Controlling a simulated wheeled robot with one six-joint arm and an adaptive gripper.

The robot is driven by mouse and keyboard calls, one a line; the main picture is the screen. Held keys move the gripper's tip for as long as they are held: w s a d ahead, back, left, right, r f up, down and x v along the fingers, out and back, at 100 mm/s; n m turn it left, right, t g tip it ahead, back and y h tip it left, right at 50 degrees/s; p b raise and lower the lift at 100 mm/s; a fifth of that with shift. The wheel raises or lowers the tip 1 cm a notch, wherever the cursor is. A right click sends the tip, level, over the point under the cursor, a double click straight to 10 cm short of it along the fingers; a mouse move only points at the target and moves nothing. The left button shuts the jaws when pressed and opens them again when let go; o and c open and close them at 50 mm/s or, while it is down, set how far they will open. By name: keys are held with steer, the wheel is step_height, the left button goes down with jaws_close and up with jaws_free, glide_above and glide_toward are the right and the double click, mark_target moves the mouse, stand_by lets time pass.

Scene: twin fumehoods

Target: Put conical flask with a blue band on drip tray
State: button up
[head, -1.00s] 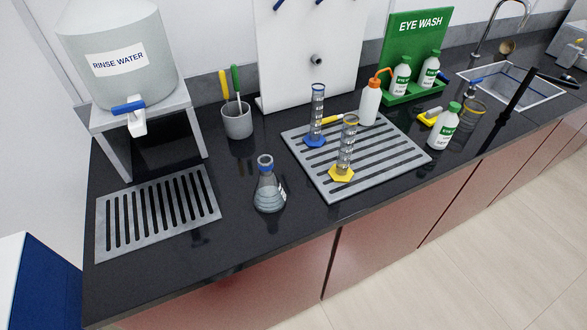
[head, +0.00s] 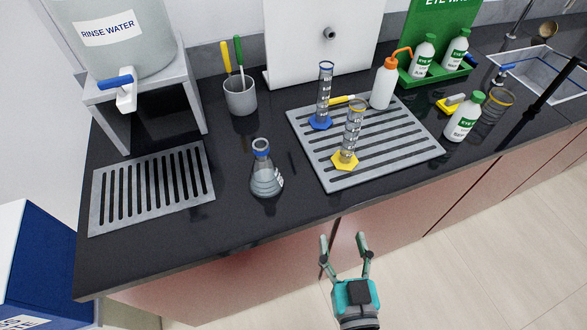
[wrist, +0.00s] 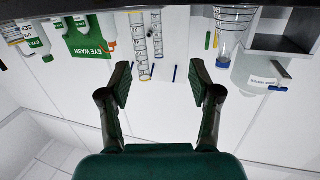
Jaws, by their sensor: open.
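The conical flask with a blue band (head: 265,180) stands upright on the black counter, holding clear liquid. It also shows upside down in the wrist view (wrist: 233,30). A grey slotted drip tray (head: 98,200) lies to its left, below the rinse water tap, with nothing on it. A second grey slotted tray (head: 385,172) lies to the flask's right and bears two graduated cylinders and a wash bottle. My gripper (head: 342,246) is open and empty, in front of the counter's front edge, right of and nearer than the flask. Its spread fingers also show in the wrist view (wrist: 161,85).
The rinse water container (head: 120,40) stands on a grey stand (head: 195,95) behind the drip tray. A grey cup (head: 240,97) with tools stands behind the flask. The blue-banded cylinder (head: 324,95) and yellow-based cylinder (head: 352,130) stand upright. Counter between flask and drip tray is clear.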

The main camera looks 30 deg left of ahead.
mark_target(263, 151)
steer(key=a+r+n+g+y, duration=0.1)
steer(key=a+r+n+y, duration=0.1)
steer(key=a+r, duration=0.4)
steer(key=a+r+n+g+y, duration=0.15)
steer(key=a+r, duration=0.25)
steer(key=a, duration=0.5)
steer(key=shift+y, duration=0.35)
steer(key=shift+w+d+f+x, duration=0.1)
steer(key=shift+f+x, duration=0.05)
steer(key=shift+x, duration=1.65)
steer(key=shift+w+d+f+x, duration=0.1)
steer(key=shift+w+f+x, duration=0.05)
steer(key=shift+x, duration=1.65)
steer(key=shift+w+d+f+x, duration=0.1)
steer(key=shift+f+x, duration=0.05)
steer(key=shift+x, duration=1.65)
jaws_close()
